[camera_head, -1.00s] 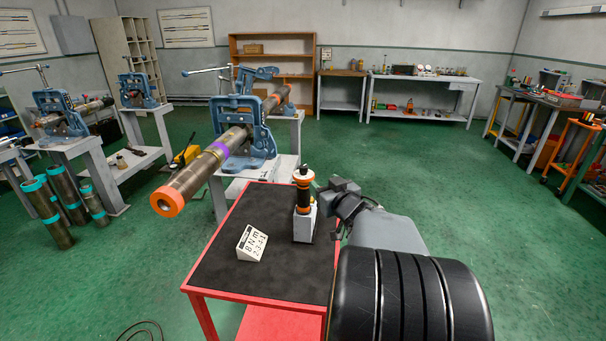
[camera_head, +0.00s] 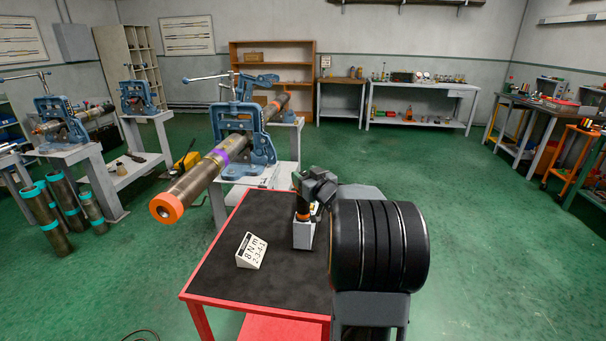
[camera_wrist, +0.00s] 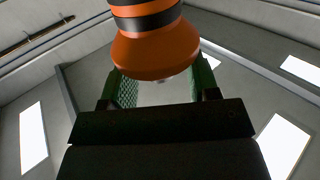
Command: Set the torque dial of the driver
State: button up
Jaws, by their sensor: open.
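The driver (camera_head: 302,216), orange and black, stands upright in a grey holder (camera_head: 303,236) on the red cart's dark top. My gripper (camera_head: 299,182) is at the driver's upper end and hides much of it in the head view. In the wrist view the driver's flared orange part (camera_wrist: 155,52), with a black band, fills the top middle. My gripper (camera_wrist: 162,88) is open there, its green-padded fingers on either side of the orange part's edge. I cannot tell whether they touch it. The torque dial's marks are not readable. A white card (camera_head: 251,251) reads "8 Nm" and "2-3-4-1".
The red cart (camera_head: 262,306) has free room on its dark top around the card. A long pipe (camera_head: 196,184) with an orange end, held in a blue vise (camera_head: 240,135), reaches out beyond the cart's far left corner. Open green floor lies to the right.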

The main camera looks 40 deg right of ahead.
jog(key=shift+w, duration=0.75)
jog(key=shift+c, duration=0.5)
jog(key=c, duration=0.8)
jog(key=shift+r+n+y+p, duration=0.15)
jog(key=shift+n+y+p, duration=0.15)
jog(key=shift+y+p, duration=0.3)
